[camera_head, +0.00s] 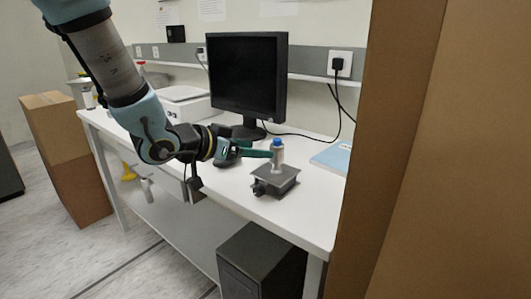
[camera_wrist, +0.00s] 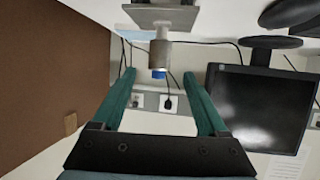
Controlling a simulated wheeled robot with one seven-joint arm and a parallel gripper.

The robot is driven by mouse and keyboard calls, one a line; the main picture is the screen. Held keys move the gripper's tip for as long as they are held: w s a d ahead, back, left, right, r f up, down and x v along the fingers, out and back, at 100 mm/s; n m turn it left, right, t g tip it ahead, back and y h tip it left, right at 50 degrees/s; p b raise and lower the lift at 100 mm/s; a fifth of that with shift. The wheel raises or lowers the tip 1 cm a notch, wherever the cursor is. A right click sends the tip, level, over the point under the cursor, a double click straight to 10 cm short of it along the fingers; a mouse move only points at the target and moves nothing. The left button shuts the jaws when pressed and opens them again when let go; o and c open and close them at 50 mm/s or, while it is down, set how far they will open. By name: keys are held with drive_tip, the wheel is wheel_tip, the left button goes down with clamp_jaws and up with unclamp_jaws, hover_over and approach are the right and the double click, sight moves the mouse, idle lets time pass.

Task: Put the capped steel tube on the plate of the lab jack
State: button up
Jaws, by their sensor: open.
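The capped steel tube (camera_head: 277,157) stands upright on the plate (camera_head: 287,176) of the lab jack, its blue cap on top. In the wrist view, which is upside down, the tube (camera_wrist: 159,52) hangs from the plate (camera_wrist: 150,14) with its cap lowest. My gripper (camera_head: 270,154) is open, its green fingers reaching level from the left toward the tube's upper part. In the wrist view the fingertips of my gripper (camera_wrist: 159,74) lie to either side of the cap, with gaps. Whether the tube is between the tips or just beyond them is unclear.
A monitor (camera_head: 248,77) stands behind my gripper on the white bench (camera_head: 309,215). A blue folder (camera_head: 332,158) lies right of the jack. A large brown cardboard surface (camera_head: 440,150) closes off the right side. A black cable runs along the wall.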

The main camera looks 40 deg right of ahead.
drive_tip(key=shift+a+r, duration=0.15)
drive_tip(key=shift+a, duration=0.25)
drive_tip(key=w+a+f+n+t+y, duration=0.35)
drive_tip(key=w+a, duration=0.35)
drive_tip(key=a, duration=0.4)
drive_tip(key=w+a+f+n+t+y, duration=0.2)
drive_tip(key=w+a+n+y, duration=0.4)
drive_tip(key=a, duration=0.5)
drive_tip(key=s+a+f+n+g+y, duration=0.1)
drive_tip(key=s+a+n+g+y, duration=0.1)
drive_tip(key=a, duration=0.6)
drive_tip(key=s+a+f+n+g+y, duration=0.1)
drive_tip(key=s+a+n+g, duration=0.2)
drive_tip(key=s+a, duration=0.3)
drive_tip(key=a+n, duration=0.1)
drive_tip(key=a, duration=0.2)
drive_tip(key=shift+s+a+f+y, duration=0.25)
drive_tip(key=shift+y, duration=0.1)
drive_tip(key=shift+c, duration=0.2)
